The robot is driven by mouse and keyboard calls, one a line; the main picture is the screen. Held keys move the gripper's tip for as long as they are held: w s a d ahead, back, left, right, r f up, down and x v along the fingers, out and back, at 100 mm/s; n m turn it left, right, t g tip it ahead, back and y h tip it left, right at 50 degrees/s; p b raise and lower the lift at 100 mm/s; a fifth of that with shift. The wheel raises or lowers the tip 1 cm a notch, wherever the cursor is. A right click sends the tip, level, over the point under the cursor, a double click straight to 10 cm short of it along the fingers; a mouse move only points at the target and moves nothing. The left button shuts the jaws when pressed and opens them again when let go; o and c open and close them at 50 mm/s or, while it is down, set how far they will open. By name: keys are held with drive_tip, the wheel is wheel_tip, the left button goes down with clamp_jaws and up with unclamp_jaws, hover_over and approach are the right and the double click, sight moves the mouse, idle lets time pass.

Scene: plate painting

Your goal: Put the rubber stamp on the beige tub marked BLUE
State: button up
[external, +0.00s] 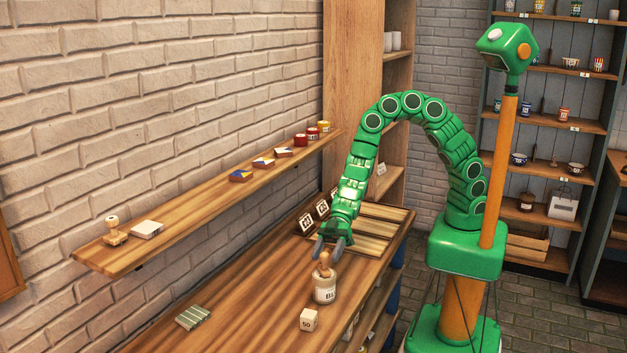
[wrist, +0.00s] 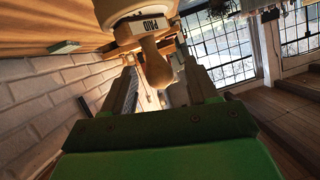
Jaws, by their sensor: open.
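The beige tub (external: 325,289) stands on the wooden counter, with dark lettering that begins "BL" on its side. The rubber stamp (external: 325,266) stands upright on top of the tub, its wooden handle up. In the wrist view the stamp (wrist: 156,66) shows a "PAID" label on its base, and the pale tub (wrist: 132,8) is behind it at the top edge. My gripper (external: 333,244) is open just above the stamp. Its fingers are apart on either side of the handle's end in the wrist view, with gaps visible.
A white block marked 50 (external: 308,320) stands near the tub. A green striped pad (external: 192,317) lies on the counter to the left. A wall shelf (external: 180,222) holds another stamp (external: 115,232), small boxes and jars. Dark number signs (external: 306,221) stand behind my gripper. The counter's middle is clear.

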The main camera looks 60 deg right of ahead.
drive_tip(key=v, duration=1)
drive_tip(key=shift+r, duration=0.1)
drive_tip(key=shift+w, duration=0.1)
